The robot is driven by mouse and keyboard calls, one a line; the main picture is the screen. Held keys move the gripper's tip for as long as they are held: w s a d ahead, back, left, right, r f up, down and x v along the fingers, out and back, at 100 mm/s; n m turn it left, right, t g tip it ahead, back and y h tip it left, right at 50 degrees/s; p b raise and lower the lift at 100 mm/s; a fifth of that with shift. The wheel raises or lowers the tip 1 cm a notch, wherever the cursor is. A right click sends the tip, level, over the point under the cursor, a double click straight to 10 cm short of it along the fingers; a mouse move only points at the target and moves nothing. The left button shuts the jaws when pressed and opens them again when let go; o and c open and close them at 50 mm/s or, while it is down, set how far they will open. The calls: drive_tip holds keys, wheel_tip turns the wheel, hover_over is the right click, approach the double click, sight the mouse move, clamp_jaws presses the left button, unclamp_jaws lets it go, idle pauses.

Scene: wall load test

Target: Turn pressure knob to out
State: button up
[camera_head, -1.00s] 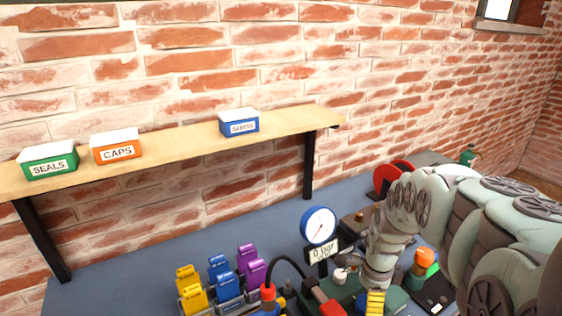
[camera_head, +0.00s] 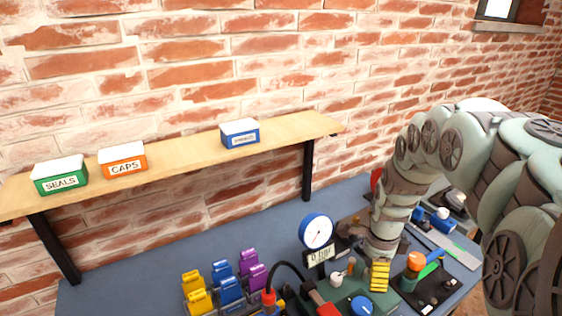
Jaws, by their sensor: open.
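A blue round cap (camera_head: 362,305) is nearer the front edge of the picture. I cannot tell which is the pressure knob, and no "out" mark is readable. My gripper (camera_head: 378,256) points down, right of the gauge, open. It appears apart from both, and its fingertips are partly hidden.
A yellow ribbed piece (camera_head: 379,275) shows below my gripper. A black hose (camera_head: 290,267) arches left of the gauge. An orange-topped part (camera_head: 415,261) stands to the right. Coloured blocks (camera_head: 228,290) stand at left. A wooden shelf (camera_head: 185,149) on the wall holds labelled bins.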

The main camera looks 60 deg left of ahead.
drive_tip(key=w+a+r+t+y+p, duration=0.2)
drive_tip(key=w+r+t+y+p, duration=0.1)
drive_tip(key=w, duration=0.6)
drive_tip(key=w+a+r+n+t+y+p, duration=0.1)
drive_tip(key=w+a+r+t+y+p, duration=0.2)
drive_tip(key=w, duration=0.6)
drive_tip(key=shift+a+r+t+y+p, duration=0.25)
drive_tip(key=shift+r+t+y+p, duration=0.15)
drive_tip(key=shift+r+t+p, duration=0.95)
drive_tip(key=shift+r+n+b, duration=0.2)
drive_tip(key=shift+n+b, duration=0.1)
